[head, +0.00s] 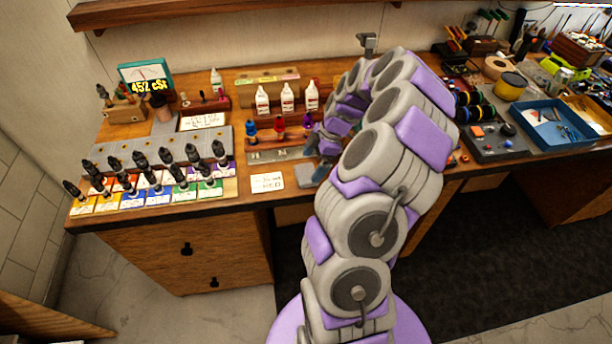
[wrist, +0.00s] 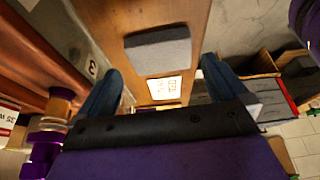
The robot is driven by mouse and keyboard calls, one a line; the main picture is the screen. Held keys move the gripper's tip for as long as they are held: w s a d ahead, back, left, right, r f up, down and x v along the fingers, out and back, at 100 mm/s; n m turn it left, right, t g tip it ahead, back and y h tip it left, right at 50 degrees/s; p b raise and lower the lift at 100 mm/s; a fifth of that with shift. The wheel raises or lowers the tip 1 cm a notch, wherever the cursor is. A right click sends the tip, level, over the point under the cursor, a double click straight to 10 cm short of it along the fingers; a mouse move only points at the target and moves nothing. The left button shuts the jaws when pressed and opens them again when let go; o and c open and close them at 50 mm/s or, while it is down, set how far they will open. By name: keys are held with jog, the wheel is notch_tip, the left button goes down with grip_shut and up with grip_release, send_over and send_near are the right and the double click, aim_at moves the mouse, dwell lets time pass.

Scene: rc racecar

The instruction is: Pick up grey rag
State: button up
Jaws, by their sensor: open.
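The grey rag (head: 304,176) is a small, flat, folded pad on the wooden bench top near its front edge, in the middle of the head view. In the wrist view, the grey rag (wrist: 158,48) lies ahead of the fingertips, roughly centred between them. My gripper (wrist: 160,66) is open, with its two blue-grey fingers apart and nothing between them. In the head view, my gripper (head: 323,168) is just right of the rag and partly hidden by my arm. Whether the fingers touch the rag cannot be told.
A white handwritten card (head: 267,183) lies left of the rag. A grey metal block (head: 282,154) and coloured bottles stand behind it. Several black-topped bottles on coloured cards fill the left. A blue tray (head: 556,128) sits far right. The bench's front edge is close.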

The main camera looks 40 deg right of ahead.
aim_at(306, 173)
jog(key=x, duration=0.4)
jog(key=shift+f+b, duration=0.1)
jog(key=shift+b, duration=0.3)
jog(key=c, duration=0.8)
